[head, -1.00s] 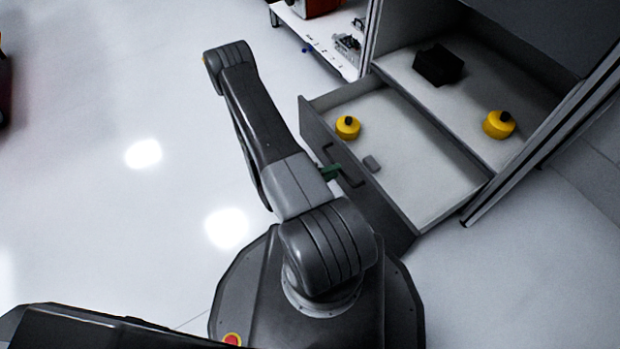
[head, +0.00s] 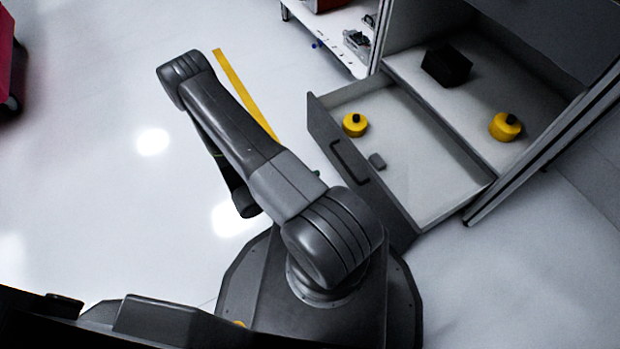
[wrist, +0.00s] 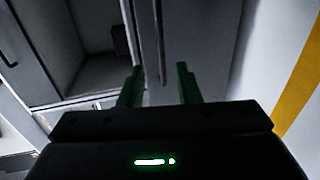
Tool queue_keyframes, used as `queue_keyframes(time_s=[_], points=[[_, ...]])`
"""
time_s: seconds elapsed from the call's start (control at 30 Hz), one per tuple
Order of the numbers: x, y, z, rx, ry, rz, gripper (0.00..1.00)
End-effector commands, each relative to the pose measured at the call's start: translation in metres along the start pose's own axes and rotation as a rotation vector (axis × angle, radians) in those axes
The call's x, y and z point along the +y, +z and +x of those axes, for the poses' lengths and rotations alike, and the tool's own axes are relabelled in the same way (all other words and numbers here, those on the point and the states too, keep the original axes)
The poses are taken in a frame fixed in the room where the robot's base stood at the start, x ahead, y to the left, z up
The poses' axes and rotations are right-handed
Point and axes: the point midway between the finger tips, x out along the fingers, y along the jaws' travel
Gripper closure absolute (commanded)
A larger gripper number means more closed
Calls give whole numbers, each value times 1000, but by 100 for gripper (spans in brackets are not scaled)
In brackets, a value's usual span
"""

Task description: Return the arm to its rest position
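My arm is folded over my base in the head view, its elbow (head: 182,75) swung out to the upper left. My gripper is almost wholly hidden behind the arm there; only a bit of green shows beside the forearm. In the wrist view my gripper (wrist: 158,85) has its two green fingers apart with nothing between them. The open drawer (head: 435,150) is to the right of my arm, its dark front and handle (head: 347,163) facing me. The gripper appears clear of the handle.
A black box (head: 446,66) and another yellow part (head: 505,127) sit on the cabinet shelf. A white shelf unit (head: 325,35) stands behind.

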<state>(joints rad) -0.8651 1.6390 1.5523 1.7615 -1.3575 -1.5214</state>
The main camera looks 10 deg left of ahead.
Motion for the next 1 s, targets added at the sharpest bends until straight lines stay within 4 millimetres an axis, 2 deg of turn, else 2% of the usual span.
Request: queue_keyframes(time_s=[0.47,0.67,1.0], points=[[0,0,5,-2,0,0,70],[-2,1,28,-5,0,0,70],[-2,1,81,-6,0,1,70]])
